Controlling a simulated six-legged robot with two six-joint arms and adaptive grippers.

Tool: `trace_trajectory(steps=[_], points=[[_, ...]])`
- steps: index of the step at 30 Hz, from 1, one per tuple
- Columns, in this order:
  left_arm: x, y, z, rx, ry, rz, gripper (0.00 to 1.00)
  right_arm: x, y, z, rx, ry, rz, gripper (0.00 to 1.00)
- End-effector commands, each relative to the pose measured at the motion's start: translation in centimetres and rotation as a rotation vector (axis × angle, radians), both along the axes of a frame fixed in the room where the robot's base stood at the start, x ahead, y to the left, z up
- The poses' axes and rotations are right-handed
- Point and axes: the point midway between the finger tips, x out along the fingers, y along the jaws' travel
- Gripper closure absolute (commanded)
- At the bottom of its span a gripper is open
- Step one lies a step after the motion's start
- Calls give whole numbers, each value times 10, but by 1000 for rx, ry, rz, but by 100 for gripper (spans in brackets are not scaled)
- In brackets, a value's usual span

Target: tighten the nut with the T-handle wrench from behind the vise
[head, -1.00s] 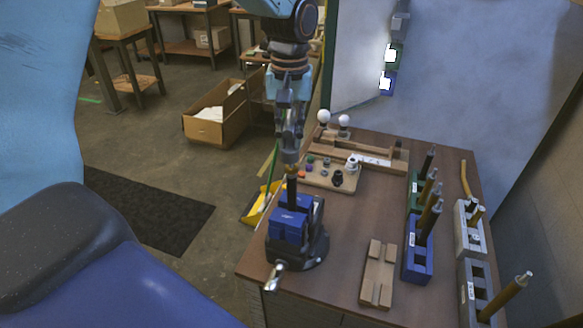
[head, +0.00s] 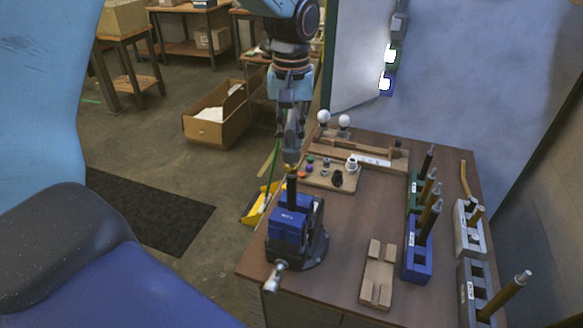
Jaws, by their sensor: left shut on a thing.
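The blue-jawed vise (head: 290,228) stands at the table's front left corner and holds a dark upright rod (head: 291,192). A small brass-coloured piece (head: 291,169) shows at the rod's top; I cannot make out the nut's shape. My left gripper (head: 290,128) points straight down above the rod. It is shut on the grey T-handle wrench (head: 291,156), whose lower end is at the rod's top. The fingers hide most of the wrench, and I cannot tell how far it sits over the nut. My right gripper is not in view.
Behind the vise lie a wooden board (head: 330,178) with small parts and a rack with white bulbs (head: 344,120). A wooden fixture (head: 378,275) lies to the right. Blue (head: 417,262), green and grey holders with upright rods fill the right side.

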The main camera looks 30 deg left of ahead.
Motion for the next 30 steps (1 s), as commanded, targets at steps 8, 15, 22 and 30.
trace_trajectory(steps=[8, 15, 22, 30], points=[[0, 0, -4, 1, 0, 0, 100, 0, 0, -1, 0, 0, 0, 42], [0, 0, -9, 1, 0, 0, 100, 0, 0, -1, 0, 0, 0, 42], [0, 0, -13, 0, 0, 0, 100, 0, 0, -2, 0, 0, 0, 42], [0, 0, -17, 0, 0, 0, 100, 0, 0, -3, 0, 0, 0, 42]])
